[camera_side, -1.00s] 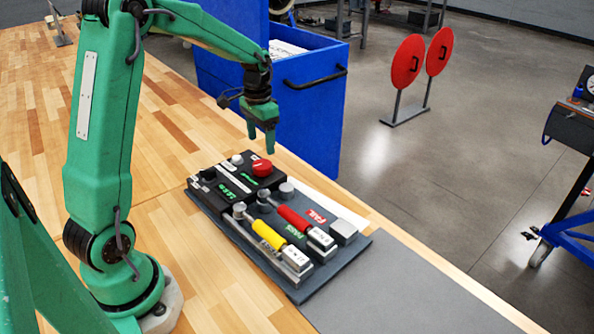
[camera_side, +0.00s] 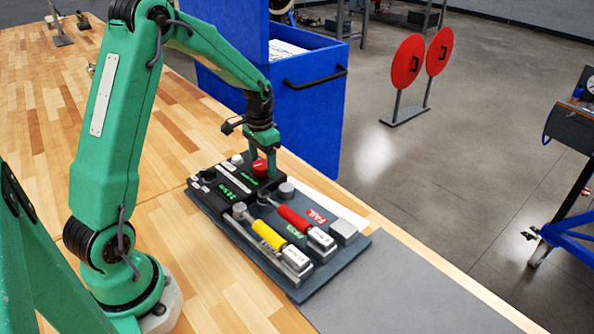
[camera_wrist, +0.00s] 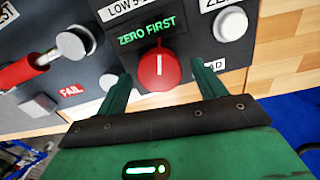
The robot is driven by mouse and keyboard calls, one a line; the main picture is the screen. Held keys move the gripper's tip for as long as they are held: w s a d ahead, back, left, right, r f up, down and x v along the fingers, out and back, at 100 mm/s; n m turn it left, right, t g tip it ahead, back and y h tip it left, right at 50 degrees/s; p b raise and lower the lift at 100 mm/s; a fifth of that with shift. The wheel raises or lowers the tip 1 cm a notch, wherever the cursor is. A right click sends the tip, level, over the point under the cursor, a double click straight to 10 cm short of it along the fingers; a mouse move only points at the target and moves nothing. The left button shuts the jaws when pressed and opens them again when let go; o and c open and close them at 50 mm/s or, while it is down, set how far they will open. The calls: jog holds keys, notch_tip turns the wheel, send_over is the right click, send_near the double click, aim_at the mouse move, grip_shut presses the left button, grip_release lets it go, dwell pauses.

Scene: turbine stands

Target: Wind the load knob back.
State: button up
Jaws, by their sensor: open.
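The red load knob (camera_side: 260,167) sits on the dark control box (camera_side: 228,188) at the back of the grey base plate. In the wrist view the knob (camera_wrist: 158,70) is round, with a white pointer line standing about upright. My gripper (camera_side: 262,158) points down over the knob. In the wrist view its two green fingers (camera_wrist: 163,88) are apart, one on each side of the knob, with gaps showing between. A green display reading "ZERO FIRST" (camera_wrist: 147,33) is lit beside the knob. The label by the knob is partly hidden by a finger.
A white button (camera_wrist: 230,23) is near the knob. A blue cabinet (camera_side: 310,115) stands beyond the bench edge.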

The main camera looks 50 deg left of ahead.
jog(key=shift+f, duration=0.45)
jog(key=c, duration=1)
jog(key=shift+n, duration=1.9)
jog(key=o, duration=1)
